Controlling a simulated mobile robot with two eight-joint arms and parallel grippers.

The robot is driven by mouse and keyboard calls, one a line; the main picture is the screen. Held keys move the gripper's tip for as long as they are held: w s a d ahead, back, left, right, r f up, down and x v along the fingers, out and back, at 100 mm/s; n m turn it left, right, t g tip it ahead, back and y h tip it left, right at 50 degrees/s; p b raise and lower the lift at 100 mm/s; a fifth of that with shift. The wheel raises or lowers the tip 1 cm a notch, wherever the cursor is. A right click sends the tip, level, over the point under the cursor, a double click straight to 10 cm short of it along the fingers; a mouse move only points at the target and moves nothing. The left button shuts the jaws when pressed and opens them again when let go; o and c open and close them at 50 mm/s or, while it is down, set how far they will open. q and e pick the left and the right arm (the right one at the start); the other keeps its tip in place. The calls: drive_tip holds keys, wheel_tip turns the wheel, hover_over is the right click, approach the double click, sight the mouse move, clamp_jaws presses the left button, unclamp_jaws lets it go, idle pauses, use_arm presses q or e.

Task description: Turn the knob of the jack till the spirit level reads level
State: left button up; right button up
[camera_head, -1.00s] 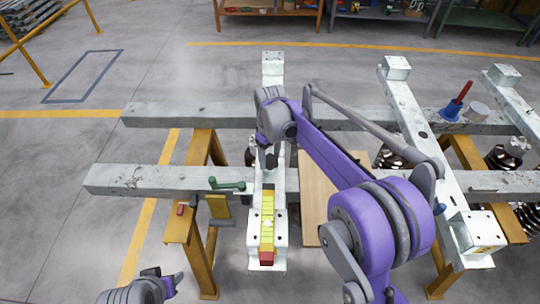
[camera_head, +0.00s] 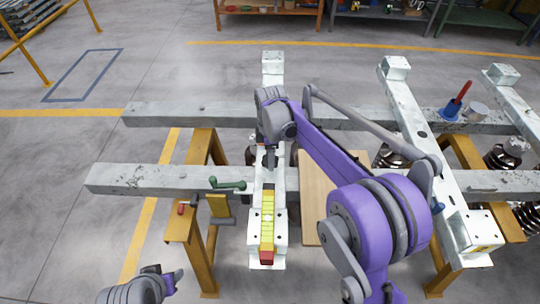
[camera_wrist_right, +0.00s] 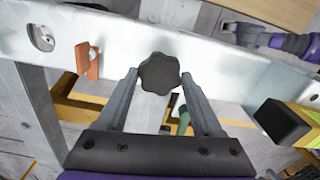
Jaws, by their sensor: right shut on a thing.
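The jack's knob (camera_wrist_right: 158,73) is dark and lobed and shows in the right wrist view, against a pale metal beam. My right gripper (camera_head: 270,158) points down over the pale beam in the head view. In the wrist view my right gripper (camera_wrist_right: 158,80) has a finger on each side of the knob and is shut on it. The yellow spirit level (camera_head: 267,205) lies along the near part of the beam, with a red near end. Its bubble is too small to read. My left gripper (camera_head: 171,282) is at the lower left, away from the beam; its jaw opening is unclear.
The pale beam (camera_head: 273,62) rests across two grey rails (camera_head: 150,179). Yellow trestles (camera_head: 190,225) support the rails. A green handle (camera_head: 228,184) is left of the level. A second pale beam (camera_head: 412,120) with a blue-and-red tool (camera_head: 452,108) is at right. Floor at left is open.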

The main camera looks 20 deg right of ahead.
drive_tip(key=shift+w+r+n, duration=0.1)
drive_tip(key=shift+n, duration=0.4)
drive_tip(key=o, duration=1.4)
drive_tip(key=shift+c, duration=0.2)
wheel_tip(320, 180, up, 11)
drive_tip(key=p, duration=0.1)
